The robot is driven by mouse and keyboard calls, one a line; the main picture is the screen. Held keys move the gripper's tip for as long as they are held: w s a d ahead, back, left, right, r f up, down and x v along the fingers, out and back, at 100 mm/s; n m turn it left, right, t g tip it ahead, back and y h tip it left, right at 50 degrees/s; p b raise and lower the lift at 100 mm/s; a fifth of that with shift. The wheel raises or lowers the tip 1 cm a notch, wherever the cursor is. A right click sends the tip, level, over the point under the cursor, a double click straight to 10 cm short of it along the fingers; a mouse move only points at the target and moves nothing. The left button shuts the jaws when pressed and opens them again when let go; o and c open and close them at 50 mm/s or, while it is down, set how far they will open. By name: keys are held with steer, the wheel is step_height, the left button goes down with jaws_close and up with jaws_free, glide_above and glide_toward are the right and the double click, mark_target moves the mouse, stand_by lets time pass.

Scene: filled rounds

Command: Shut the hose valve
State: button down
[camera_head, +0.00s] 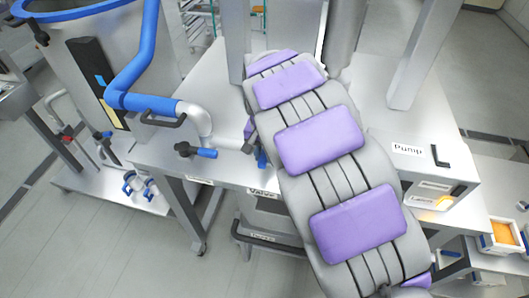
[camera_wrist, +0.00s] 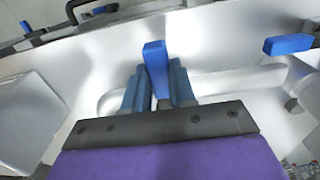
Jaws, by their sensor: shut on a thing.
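In the wrist view, my gripper (camera_wrist: 157,82) has its two blue-grey fingers shut on a blue valve handle (camera_wrist: 154,57), one finger on each side. The handle's tip stands out beyond the fingers, and its base is hidden between them. A pale pipe (camera_wrist: 235,82) runs behind the fingers. In the head view, my padded arm hides most of my gripper and the held handle. A small blue part (camera_head: 262,159) shows at the arm's left edge; I cannot tell whether it is handle or finger. The blue hose (camera_head: 143,70) ends in a white elbow pipe (camera_head: 205,123) leading under my arm.
A second blue handle (camera_head: 206,153) with a black end lies left of my arm; one also shows in the wrist view (camera_wrist: 288,45). A metal tank (camera_head: 75,45) stands at the left. Grey floor at the lower left is clear.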

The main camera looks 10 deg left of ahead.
mark_target(262, 154)
steer(key=c, duration=1.3)
jaws_free()
steer(key=shift+w+a+r, duration=0.1)
steer(key=shift+r, duration=0.05)
steer(key=o, duration=0.4)
steer(key=shift+a, duration=0.15)
steer(key=shift+r, duration=0.3)
step_height(262, 154, up, 16)
steer(key=shift+r, duration=0.2)
steer(key=shift+a, duration=0.1)
